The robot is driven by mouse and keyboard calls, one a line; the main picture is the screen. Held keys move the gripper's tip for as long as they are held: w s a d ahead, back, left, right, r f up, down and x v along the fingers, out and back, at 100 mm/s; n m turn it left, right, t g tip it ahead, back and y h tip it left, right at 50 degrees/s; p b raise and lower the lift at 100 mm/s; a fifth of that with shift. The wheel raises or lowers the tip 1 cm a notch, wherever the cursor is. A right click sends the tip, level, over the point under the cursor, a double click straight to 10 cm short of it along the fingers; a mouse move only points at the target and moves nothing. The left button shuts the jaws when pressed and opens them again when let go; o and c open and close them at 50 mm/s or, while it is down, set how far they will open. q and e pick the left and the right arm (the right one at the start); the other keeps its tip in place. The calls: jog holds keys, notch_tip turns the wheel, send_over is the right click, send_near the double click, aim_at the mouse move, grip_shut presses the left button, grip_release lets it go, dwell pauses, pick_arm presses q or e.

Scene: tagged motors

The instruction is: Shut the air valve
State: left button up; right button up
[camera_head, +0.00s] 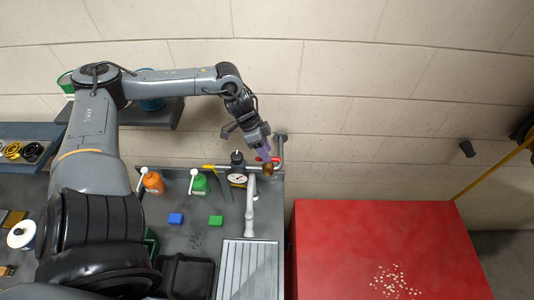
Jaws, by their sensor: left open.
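The air valve shows as a brass body (268,170) with a red part (275,160) by it, on a pipe at the wall behind the grey bench. A round gauge (237,179) sits just left of it, next to a yellow piece (209,168). My left gripper (263,154) reaches in from the upper left and is open right above the brass body. Its fingers partly cover the valve, so I cannot tell whether they touch it or how its handle is turned. My right gripper is out of view.
A grey faucet (250,210) stands in front of the gauge, above a ridged drainboard (244,270). A red table (380,235) stands right.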

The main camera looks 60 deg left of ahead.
pick_arm(q)
jog(key=shift+x, duration=0.9)
grip_shut()
